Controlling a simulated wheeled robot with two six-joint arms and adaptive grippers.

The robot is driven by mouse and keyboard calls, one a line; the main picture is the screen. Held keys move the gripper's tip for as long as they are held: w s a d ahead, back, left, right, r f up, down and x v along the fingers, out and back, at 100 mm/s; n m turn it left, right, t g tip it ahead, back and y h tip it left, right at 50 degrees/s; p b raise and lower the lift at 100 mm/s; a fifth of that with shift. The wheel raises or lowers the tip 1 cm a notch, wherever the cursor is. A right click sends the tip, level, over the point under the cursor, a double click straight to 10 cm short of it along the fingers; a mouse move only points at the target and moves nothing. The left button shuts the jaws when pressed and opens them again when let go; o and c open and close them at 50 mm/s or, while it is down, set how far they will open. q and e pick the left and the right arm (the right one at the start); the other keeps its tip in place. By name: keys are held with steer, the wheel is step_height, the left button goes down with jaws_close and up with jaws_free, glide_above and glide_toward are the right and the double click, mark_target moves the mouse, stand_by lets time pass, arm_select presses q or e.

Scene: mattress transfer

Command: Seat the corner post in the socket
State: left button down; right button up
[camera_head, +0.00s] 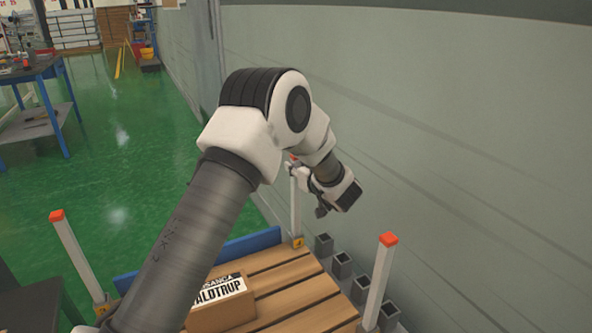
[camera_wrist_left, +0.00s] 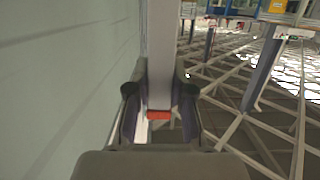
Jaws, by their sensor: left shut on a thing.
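The corner post (camera_head: 296,212) is a pale upright bar with a red top, at the far corner of the wooden pallet (camera_head: 290,300). My left gripper (camera_head: 304,180) is shut on its upper part. In the left wrist view, the post (camera_wrist_left: 161,45) runs between both fingers of my left gripper (camera_wrist_left: 160,95), with its red end (camera_wrist_left: 158,115) near the palm. The post's foot meets an orange-marked corner fitting (camera_head: 298,242). I cannot tell whether the foot is inside the socket or just above it. My right gripper is not in view.
Red-topped posts stand at the left (camera_head: 75,255) and right (camera_head: 378,282) corners. A cardboard box (camera_head: 222,304) lies on the pallet. Several grey square tubes (camera_head: 342,264) stand between the pallet and the grey wall (camera_head: 450,140). A blue workbench (camera_head: 35,75) stands far left; green floor lies open.

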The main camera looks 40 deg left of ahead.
arm_select(q)
steer(key=c, duration=1)
jaws_free()
steer(key=shift+f, duration=0.1)
steer(key=shift+c, duration=0.2)
steer(key=shift+r, duration=0.2)
steer(key=p+v, duration=0.1)
steer(key=v, duration=0.6)
steer(key=shift+d, duration=0.2)
steer(key=shift+s+r, duration=0.15)
